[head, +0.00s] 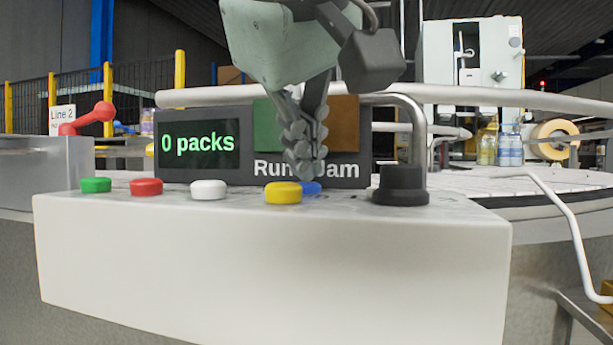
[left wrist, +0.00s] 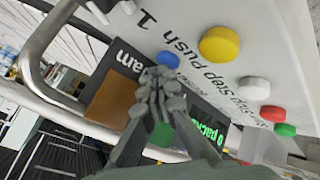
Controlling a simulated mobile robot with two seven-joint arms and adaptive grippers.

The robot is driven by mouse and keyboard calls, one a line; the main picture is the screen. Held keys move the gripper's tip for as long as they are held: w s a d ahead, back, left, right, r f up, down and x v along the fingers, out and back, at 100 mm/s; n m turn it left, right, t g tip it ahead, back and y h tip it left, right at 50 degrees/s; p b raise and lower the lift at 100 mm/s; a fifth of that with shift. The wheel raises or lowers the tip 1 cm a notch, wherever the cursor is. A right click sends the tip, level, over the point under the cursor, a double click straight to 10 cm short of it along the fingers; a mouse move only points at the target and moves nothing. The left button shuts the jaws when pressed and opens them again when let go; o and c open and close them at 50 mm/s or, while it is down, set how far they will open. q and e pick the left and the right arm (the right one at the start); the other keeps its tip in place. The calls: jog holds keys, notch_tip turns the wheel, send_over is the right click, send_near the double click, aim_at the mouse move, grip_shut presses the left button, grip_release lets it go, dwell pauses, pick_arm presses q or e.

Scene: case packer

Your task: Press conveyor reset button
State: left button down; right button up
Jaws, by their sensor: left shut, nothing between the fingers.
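A control box (head: 270,260) carries green (head: 96,185), red (head: 146,187), white (head: 208,190), yellow (head: 283,193) and blue (head: 313,187) round buttons. In the head view the blue one lies behind the yellow and is partly hidden. My left gripper (head: 305,172) points down with its fingers shut and empty, right over the blue button. In the left wrist view the fingertips (left wrist: 158,82) overlap the edge of the blue button (left wrist: 168,60); I cannot tell whether they touch it. The printed button labels are only partly legible, and I cannot read "reset" for sure. My right gripper is not in view.
A display panel (head: 172,178) reading "0 packs", with green and orange lamps marked Run and Jam, stands close behind the fingers. A black round base with a bent metal tube (head: 418,135) rises at the right. A conveyor (head: 560,183) lies behind.

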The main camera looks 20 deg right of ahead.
pick_arm(q)
jog(key=shift+r+p, duration=0.85)
jog(key=shift+r, duration=0.05)
jog(key=shift+r, duration=0.1)
notch_tip(320, 180, up, 5)
jog(key=p, duration=0.4)
